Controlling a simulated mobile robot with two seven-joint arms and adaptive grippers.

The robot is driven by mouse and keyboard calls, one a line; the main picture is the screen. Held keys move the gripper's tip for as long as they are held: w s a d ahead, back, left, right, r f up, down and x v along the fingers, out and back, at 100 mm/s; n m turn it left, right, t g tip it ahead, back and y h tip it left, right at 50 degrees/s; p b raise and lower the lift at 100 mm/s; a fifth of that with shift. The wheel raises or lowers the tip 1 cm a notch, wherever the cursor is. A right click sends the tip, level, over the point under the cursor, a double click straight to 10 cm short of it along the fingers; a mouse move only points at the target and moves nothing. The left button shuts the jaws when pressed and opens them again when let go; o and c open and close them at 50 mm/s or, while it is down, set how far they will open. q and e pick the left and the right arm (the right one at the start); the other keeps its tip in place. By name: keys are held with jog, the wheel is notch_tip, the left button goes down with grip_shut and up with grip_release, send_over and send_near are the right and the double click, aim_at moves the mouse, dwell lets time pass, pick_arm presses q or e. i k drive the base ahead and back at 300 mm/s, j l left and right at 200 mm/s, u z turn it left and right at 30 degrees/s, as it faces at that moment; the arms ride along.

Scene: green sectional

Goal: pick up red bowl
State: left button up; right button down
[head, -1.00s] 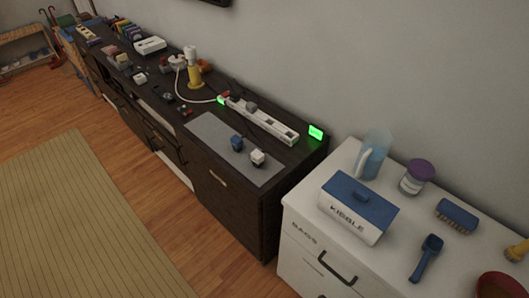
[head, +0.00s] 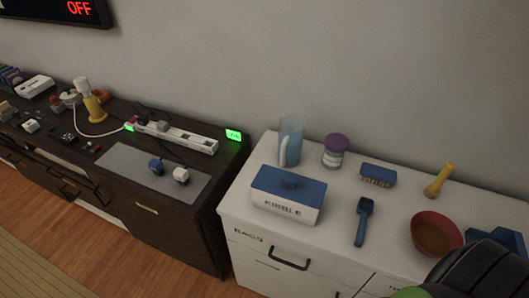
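The red bowl (head: 437,234) stands upright on top of the white cabinet (head: 341,221), at the lower right of the head view. Its inside looks brownish. A dark rounded part of my own arm shows at the lower right corner, just in front of the bowl and overlapping its lower edge in the picture. No fingertips of either gripper show.
Near the bowl are a yellow-handled tool (head: 440,180), a blue brush (head: 378,175), a blue scoop (head: 362,221), a kibble box (head: 288,196), a jar with a purple lid (head: 335,151) and a blue pitcher (head: 290,141). A dark cabinet (head: 170,222) with electronics stands to the left.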

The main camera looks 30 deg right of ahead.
aim_at(433, 234)
jog(key=z, duration=2.4)
